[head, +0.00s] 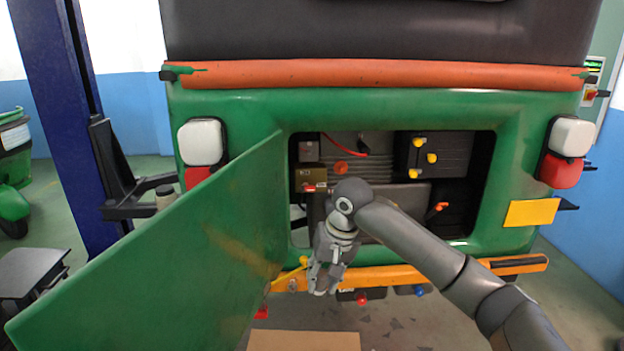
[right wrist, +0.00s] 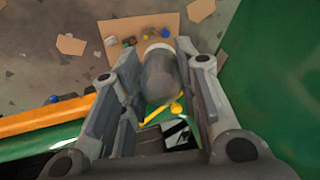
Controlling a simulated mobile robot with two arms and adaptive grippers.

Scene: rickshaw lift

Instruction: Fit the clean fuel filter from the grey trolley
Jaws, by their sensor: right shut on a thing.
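My right gripper (head: 325,285) points down in front of the rickshaw's open rear bay (head: 385,165), near its lower left edge. In the right wrist view my right gripper (right wrist: 162,95) is shut on a grey cylinder (right wrist: 162,78) with a pale rim, which looks like a fuel filter. I cannot tell whether it is the clean one. In the head view the cylinder cannot be made out clearly. My left gripper is not in view. A dark grey stand (head: 32,272), possibly the trolley, shows at the left edge.
The green door panel (head: 170,250) stands open left of the bay. An orange bumper (head: 400,275) runs below it. Cardboard (head: 305,341) lies on the floor; small parts lie on cardboard (right wrist: 190,32) in the wrist view. A blue post (head: 65,100) stands at left.

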